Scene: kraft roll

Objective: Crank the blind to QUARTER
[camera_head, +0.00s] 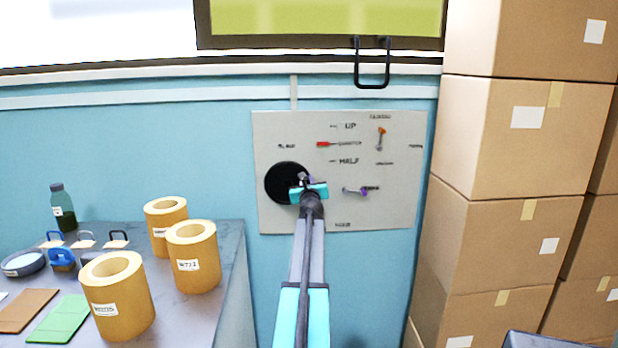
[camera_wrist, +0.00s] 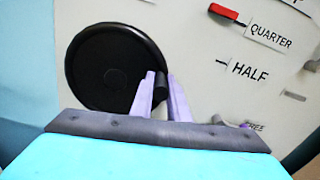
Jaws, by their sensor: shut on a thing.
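A pale control panel (camera_head: 270,135) is on the blue wall below the window. Its black round crank wheel (camera_head: 280,183) is at the left and shows large in the wrist view (camera_wrist: 100,55). My gripper (camera_head: 305,180) is shut on the crank's dark knob (camera_wrist: 160,88), at the wheel's right side; its purple fingers are on both sides of it. The red pointer (camera_head: 323,144) lies level with the QUARTER label (camera_head: 349,143), below UP and above HALF (camera_head: 349,161). The yellow-green blind (camera_head: 320,18) covers the upper window.
An orange-tipped lever (camera_head: 381,138) and a purple lever (camera_head: 356,191) are on the panel's right part. Cardboard boxes (camera_head: 490,135) are stacked at the right. A table at the left holds several kraft rolls (camera_head: 118,310) and a dark bottle (camera_head: 62,207).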

